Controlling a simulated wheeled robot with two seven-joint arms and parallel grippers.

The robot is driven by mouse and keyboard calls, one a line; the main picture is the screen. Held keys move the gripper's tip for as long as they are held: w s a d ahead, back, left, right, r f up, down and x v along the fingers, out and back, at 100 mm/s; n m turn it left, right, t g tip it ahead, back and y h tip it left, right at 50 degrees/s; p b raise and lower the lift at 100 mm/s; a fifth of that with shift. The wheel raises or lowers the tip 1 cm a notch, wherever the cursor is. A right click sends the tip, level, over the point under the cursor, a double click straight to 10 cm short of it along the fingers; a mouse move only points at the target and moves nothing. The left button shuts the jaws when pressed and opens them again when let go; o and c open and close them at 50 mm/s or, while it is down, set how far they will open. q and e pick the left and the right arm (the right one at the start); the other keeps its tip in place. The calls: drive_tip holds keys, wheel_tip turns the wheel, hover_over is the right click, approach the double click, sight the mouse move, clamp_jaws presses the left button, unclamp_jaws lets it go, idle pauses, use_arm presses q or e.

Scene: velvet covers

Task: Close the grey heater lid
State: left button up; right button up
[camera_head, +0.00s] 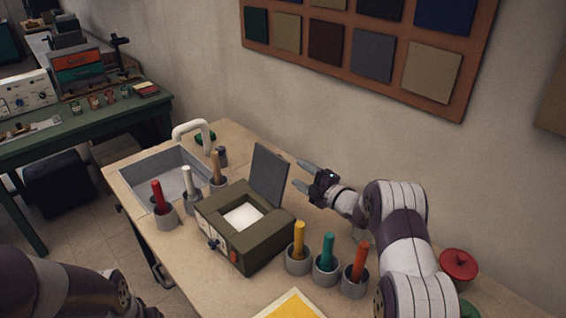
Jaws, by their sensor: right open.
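The heater is an olive-green box (262,240) on the wooden table, with a white block or surface showing in its open top. Its grey lid (268,175) stands up, tilted slightly back, at the far right edge of the box. My right gripper (301,178) is just right of the lid, behind it, with its fingers pointing left and apart. It is open and empty; I cannot tell whether a fingertip touches the lid. My left arm shows at the lower left, but its gripper is out of view.
Yellow (299,242), teal (327,252) and orange (359,262) sticks stand in grey cups right of the heater. Red (158,197), white (188,181) and tan (216,167) sticks stand in cups at its left. A sink (135,183) lies beyond them. A red-lidded jar (459,264) is near my right arm.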

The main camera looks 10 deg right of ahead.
sight(284, 163)
drive_tip(key=p+x, duration=0.1)
drive_tip(key=x, duration=0.6)
drive_tip(key=shift+w+a+p, duration=0.1)
drive_tip(key=shift+w+p, duration=0.2)
drive_tip(key=shift+w, duration=0.1)
drive_tip(key=shift+w+a+f, duration=0.1)
drive_tip(key=shift+w+a, duration=0.1)
drive_tip(key=shift+w, duration=0.15)
clamp_jaws()
drive_tip(key=shift+d, duration=0.1)
